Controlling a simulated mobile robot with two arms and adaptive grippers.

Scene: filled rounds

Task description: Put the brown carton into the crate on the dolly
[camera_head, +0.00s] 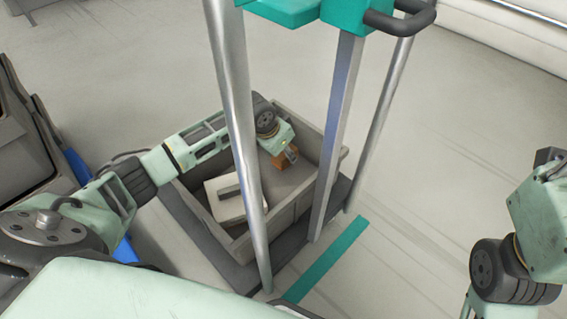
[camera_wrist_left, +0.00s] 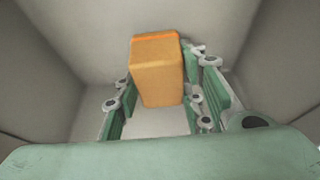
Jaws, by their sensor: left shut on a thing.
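The brown carton (camera_head: 284,158) is a small orange-brown box inside the crate (camera_head: 322,190) in the head view. The crate is grey and open-topped and stands on a dark dolly (camera_head: 232,274). My left gripper (camera_head: 289,151) reaches down into the crate and is shut on the carton. In the left wrist view the carton (camera_wrist_left: 158,75) sits between both fingers of my left gripper (camera_wrist_left: 158,98), with grey crate walls around it. I cannot tell whether the carton touches the crate floor. My right arm shows at the right edge; its gripper is out of view.
A white box with a dark stripe (camera_head: 222,200) lies in the crate, left of the carton. Upright metal posts (camera_head: 335,130) with a teal top (camera_head: 345,15) stand in front of the crate. Dark bins (camera_head: 28,140) stand at far left. A teal floor strip (camera_head: 327,260) lies beside the dolly.

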